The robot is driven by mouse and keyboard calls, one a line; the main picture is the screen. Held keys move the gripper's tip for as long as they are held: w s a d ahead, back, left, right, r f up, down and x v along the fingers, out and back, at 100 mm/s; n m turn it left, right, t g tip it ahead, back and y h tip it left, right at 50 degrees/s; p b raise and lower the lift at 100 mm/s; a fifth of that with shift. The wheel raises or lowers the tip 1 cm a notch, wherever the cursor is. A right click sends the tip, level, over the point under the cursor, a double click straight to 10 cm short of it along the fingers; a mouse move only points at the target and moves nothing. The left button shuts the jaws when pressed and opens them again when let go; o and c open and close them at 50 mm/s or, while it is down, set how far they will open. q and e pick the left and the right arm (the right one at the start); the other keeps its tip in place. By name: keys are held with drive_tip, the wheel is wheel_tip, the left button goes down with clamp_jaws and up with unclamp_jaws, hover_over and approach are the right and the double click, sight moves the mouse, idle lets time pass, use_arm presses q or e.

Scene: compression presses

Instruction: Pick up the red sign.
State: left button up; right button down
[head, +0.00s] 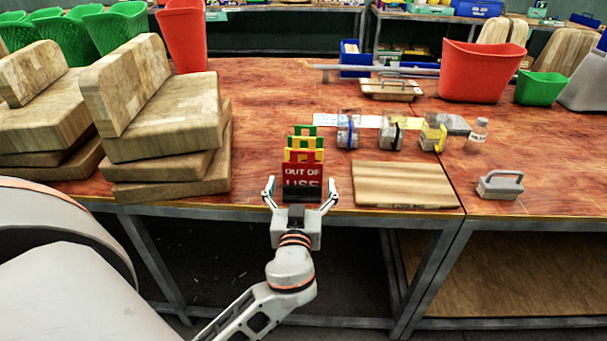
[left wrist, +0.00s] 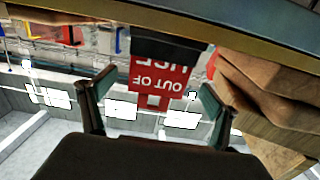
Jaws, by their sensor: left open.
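The red sign (head: 302,173) reads "OUT OF USE" in white. It stands upright in a dark base (head: 301,193) near the table's front edge, in front of yellow and green signs. My left gripper (head: 300,190) is at the front edge, its open fingers to either side of the sign's lower part in the head view. In the left wrist view the red sign (left wrist: 158,78) appears upside down between the spread fingers (left wrist: 157,88). I see no finger touching it. My right gripper is not in view.
Stacked wooden blocks (head: 165,130) stand left of the signs. A wooden board (head: 404,184) lies to the right, with a grey handled block (head: 500,185) beyond. Small jars (head: 391,132) stand behind the board. A yellow sign (head: 304,154) and a green sign (head: 305,131) stand close behind the red one.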

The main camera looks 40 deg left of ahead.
sight(303, 175)
use_arm(q)
drive_tip(key=shift+x, duration=1.9)
drive_tip(key=shift+d+r, duration=0.1)
drive_tip(key=c, duration=1.2)
drive_tip(key=shift+c, duration=0.2)
drive_tip(key=shift+r, duration=0.15)
